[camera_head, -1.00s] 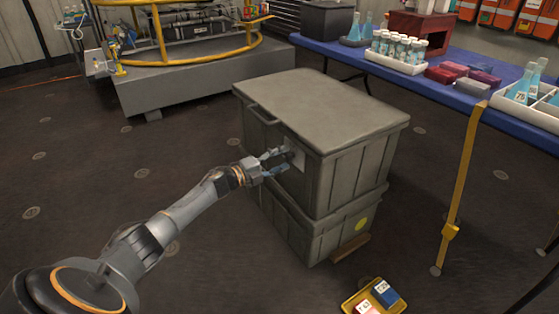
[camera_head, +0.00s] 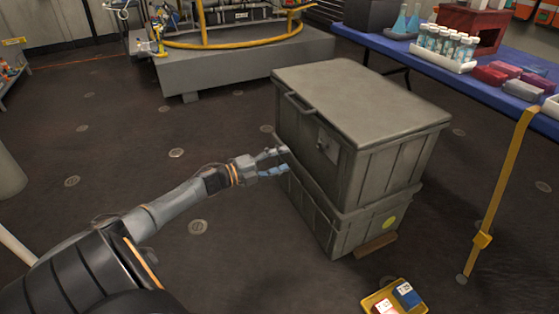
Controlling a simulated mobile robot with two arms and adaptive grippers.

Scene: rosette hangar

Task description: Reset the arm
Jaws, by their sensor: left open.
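My left gripper (camera_head: 275,162) is open, with its fingers pointing right. It is at the left side of two stacked grey-green crates, in front of their left edge in the picture. Nothing shows between its fingers. I cannot tell whether a fingertip touches the crate. My left arm (camera_head: 170,205) stretches in from the lower left corner. The upper crate (camera_head: 385,160) has a closed lid, a side handle and a pale plate on its front face. The lower crate (camera_head: 355,235) carries a yellow round sticker. My right gripper is not in view.
A blue-covered table (camera_head: 470,75) with vials, flasks and coloured boxes stands at the upper right, with a yellow strap (camera_head: 500,185) hanging down. A yellow tray (camera_head: 395,298) lies on the floor at the bottom. A grey platform (camera_head: 225,70) with yellow rails is behind. Open floor lies left.

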